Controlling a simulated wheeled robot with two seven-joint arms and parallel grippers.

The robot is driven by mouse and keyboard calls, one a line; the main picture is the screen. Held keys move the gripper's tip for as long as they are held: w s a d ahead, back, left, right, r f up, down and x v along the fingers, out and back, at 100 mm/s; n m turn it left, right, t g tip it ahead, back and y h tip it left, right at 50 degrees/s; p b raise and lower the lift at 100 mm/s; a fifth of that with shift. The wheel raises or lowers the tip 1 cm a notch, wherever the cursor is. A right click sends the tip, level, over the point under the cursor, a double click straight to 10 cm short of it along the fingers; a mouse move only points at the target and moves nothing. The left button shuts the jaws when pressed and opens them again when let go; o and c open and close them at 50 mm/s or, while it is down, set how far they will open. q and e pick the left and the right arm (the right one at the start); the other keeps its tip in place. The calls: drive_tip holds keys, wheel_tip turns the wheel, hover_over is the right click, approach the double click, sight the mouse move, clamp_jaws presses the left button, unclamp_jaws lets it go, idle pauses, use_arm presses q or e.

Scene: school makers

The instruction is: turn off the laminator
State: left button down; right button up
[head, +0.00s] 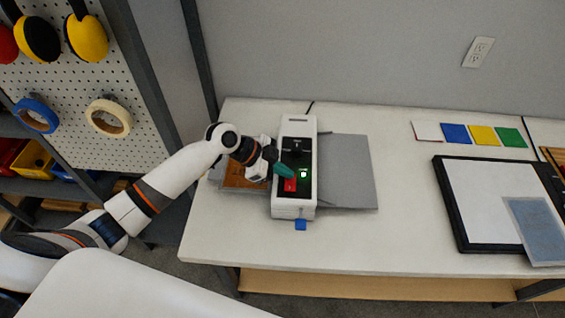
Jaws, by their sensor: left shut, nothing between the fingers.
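The laminator (296,126) is a narrow white machine with a black top panel, standing on the white table. Its panel has a red switch (290,185) and a lit green button or light (304,174) side by side near the front end. A blue tab (301,224) sticks out at its front foot. My left gripper (288,172) reaches in from the left, over the panel. Its teal fingertips are shut and empty, close to the red switch; I cannot tell if they touch it. The gripper hides part of the panel's left side. My right gripper is not in view.
A grey tray (350,170) extends right of the laminator, and a brown sheet (240,177) lies on its left. A black-framed board (490,205) and coloured cards (455,134) lie on the right. A pegboard (85,100) stands at left. The table (400,245) is clear in front.

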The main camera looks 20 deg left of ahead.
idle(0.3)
use_arm(q)
drive_tip(key=shift+w+f+b, duration=0.1)
drive_tip(key=shift+f+b, duration=0.25)
drive_tip(key=shift+b, duration=0.2)
drive_tip(key=shift+r, duration=0.1)
drive_tip(key=shift+s+d+r+p, duration=0.1)
drive_tip(key=shift+s+p, duration=0.35)
drive_tip(key=shift+p, duration=0.1)
drive_tip(key=shift+s+d+r, duration=0.1)
drive_tip(key=shift+s, duration=0.25)
drive_tip(key=shift+w+r, duration=0.1)
